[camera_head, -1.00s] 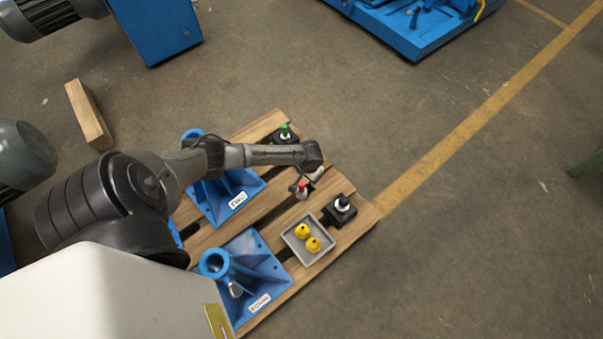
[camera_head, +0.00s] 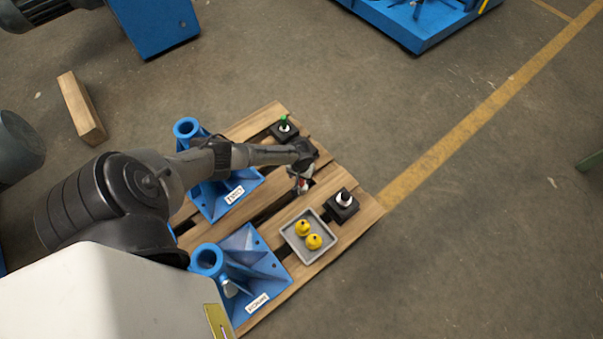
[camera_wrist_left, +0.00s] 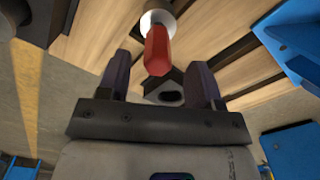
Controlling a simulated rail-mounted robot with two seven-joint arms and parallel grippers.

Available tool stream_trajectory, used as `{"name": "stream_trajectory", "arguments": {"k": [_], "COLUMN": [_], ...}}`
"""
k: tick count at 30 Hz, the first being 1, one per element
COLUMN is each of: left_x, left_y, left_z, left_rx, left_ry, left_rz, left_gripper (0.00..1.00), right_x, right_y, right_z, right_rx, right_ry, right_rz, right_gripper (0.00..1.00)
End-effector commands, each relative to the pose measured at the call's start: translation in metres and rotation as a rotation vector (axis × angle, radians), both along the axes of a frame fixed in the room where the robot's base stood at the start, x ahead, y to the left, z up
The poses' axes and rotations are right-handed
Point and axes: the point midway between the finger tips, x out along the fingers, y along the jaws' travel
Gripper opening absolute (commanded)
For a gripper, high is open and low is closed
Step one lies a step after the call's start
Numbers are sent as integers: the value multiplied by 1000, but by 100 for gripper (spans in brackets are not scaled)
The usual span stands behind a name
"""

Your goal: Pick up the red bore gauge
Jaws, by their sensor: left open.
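The red bore gauge (camera_wrist_left: 157,50) stands out between the two fingers of my open left gripper (camera_wrist_left: 160,80) in the left wrist view, with a pale round part at its far end. The fingers are spread on either side of it and no contact shows. In the head view my left gripper (camera_head: 300,185) hangs over the pallet, and a small bit of red shows at it. The arm hides most of the gauge there. My right gripper is not in view.
On the wooden pallet (camera_head: 352,182) are a grey tray (camera_head: 291,239) with two yellow parts, a black block (camera_head: 341,208) with a white-topped piece, a green-topped piece (camera_head: 284,122) on a black block, and two blue brackets (camera_head: 217,197) (camera_head: 262,262). Open floor lies right.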

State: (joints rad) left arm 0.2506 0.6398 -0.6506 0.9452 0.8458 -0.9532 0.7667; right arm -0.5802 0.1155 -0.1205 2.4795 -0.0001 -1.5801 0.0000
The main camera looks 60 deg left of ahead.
Motion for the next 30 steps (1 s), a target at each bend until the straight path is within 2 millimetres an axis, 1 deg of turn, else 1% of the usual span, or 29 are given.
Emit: {"name": "stream_trajectory", "arguments": {"k": [5, 8, 15, 18, 21, 28, 30], "left_x": [1, 2, 5, 4, 4, 4, 4], "left_y": [0, 1, 3, 3, 3, 2, 2], "left_z": [-5, -13, -39, -50, -53, -52, -52], "left_rx": [0, 0, 0, 1, 1, 0, 0], "left_ry": [0, 0, 0, 1, -1, 0, 0], "left_rz": [-1, -1, -1, -1, 0, 0, 0], "left_gripper": [59, 59, 59, 59, 59, 59, 53], "right_x": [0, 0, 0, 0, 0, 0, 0], "right_y": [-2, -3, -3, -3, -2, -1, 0], "right_z": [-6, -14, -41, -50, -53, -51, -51], "right_rx": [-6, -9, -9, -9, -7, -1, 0], "right_ry": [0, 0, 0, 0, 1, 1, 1], "right_rz": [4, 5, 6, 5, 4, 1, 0], "right_gripper": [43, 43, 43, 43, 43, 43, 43]}}
